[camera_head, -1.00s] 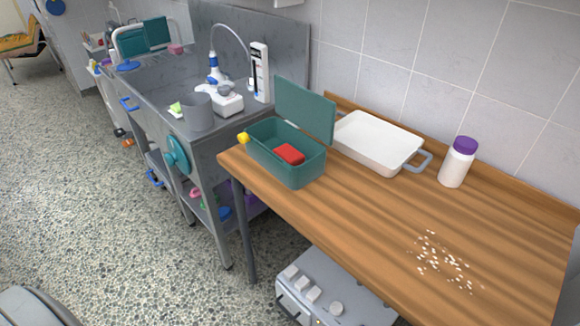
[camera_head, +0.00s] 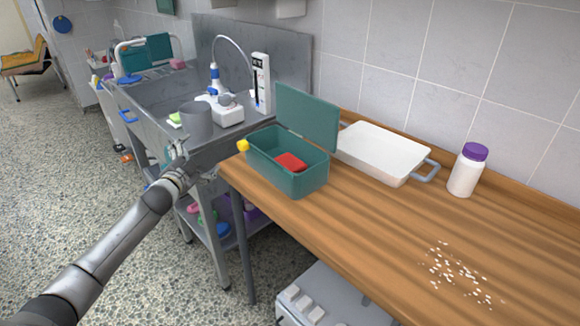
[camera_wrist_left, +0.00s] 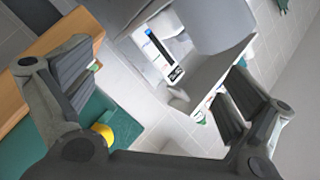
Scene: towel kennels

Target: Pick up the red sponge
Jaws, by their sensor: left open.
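The red sponge (camera_head: 290,162) lies inside the open green box (camera_head: 288,177) on the wooden table. The box's lid stands raised at its back. My left gripper (camera_head: 190,160) is in front of the metal sink counter, left of the box and apart from the sponge. In the left wrist view its two fingers (camera_wrist_left: 158,92) are spread with nothing between them. The box's yellow knob (camera_wrist_left: 103,132) and a green surface show there beside the left finger. The sponge is not visible in that view. My right gripper is not in view.
A white tray with grey handles (camera_head: 381,153) stands behind and right of the box. A white bottle with a purple cap (camera_head: 467,170) is farther right. White crumbs (camera_head: 460,273) lie near the table's front. A grey cup (camera_head: 196,122) stands on the sink counter.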

